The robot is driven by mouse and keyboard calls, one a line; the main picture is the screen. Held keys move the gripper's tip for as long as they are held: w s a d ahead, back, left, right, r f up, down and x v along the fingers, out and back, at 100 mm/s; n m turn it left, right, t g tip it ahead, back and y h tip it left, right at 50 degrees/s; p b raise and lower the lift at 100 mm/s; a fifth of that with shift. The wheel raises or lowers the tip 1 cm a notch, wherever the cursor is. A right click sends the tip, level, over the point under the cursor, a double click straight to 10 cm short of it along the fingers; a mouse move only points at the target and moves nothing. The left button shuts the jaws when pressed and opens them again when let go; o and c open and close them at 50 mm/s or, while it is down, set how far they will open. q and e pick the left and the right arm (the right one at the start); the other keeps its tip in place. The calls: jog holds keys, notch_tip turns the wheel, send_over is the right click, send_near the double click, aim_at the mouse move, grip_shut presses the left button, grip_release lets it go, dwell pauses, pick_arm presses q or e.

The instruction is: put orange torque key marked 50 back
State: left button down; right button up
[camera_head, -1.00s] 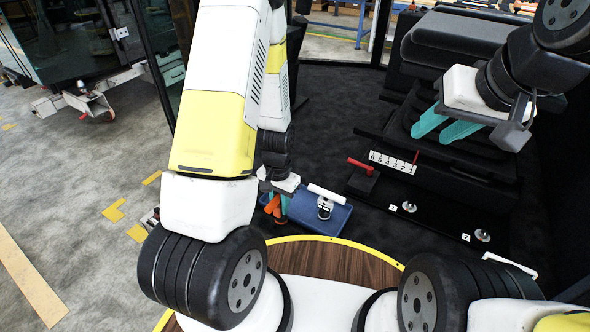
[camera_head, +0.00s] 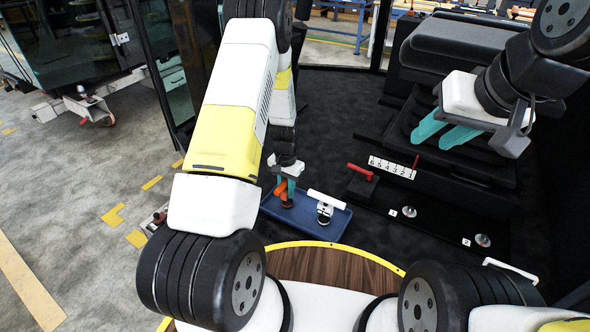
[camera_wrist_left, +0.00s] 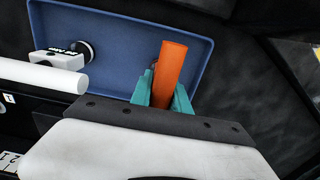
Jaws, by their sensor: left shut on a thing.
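My left gripper (camera_head: 287,188) is shut on the orange torque key (camera_head: 282,192), over the left part of the blue tray (camera_head: 336,230). In the left wrist view the teal fingers (camera_wrist_left: 166,92) grip the orange bar-shaped key (camera_wrist_left: 173,65), with the blue tray (camera_wrist_left: 120,30) behind it. I cannot tell whether the key touches the tray. The 50 mark cannot be read. My right gripper (camera_head: 432,136) is open and empty, high at the right.
A white-handled tool (camera_head: 326,197) stands in the tray's right part; it also shows in the left wrist view (camera_wrist_left: 58,60). A red-handled tool (camera_head: 360,171) and a numbered white strip (camera_head: 392,167) lie right of it. Two metal discs (camera_head: 409,212) (camera_head: 483,240) sit on the black board.

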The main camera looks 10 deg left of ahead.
pick_arm(q)
jog(key=shift+f, duration=0.15)
jog(key=c, duration=1.3)
grip_release()
jog(key=shift+o, duration=0.2)
notch_tip(320, 180, up, 13)
jog(key=shift+f, duration=0.2)
jog(key=s+d+r+n+t+h, duration=0.15)
jog(key=s+r, duration=0.25)
jog(key=r, duration=0.6)
jog(key=s+r+t, duration=0.2)
jog(key=s+r, duration=0.2)
jog(key=r, duration=0.7)
jog(key=s+r+n+t, duration=0.1)
jog(key=s+r, duration=0.3)
jog(key=s, duration=0.4)
jog(key=s+r+n+t, duration=0.1)
jog(key=s+r, duration=0.4)
jog(key=s, duration=0.3)
jog(key=shift+d+t+h, duration=0.35)
jog(key=shift+d, duration=0.05)
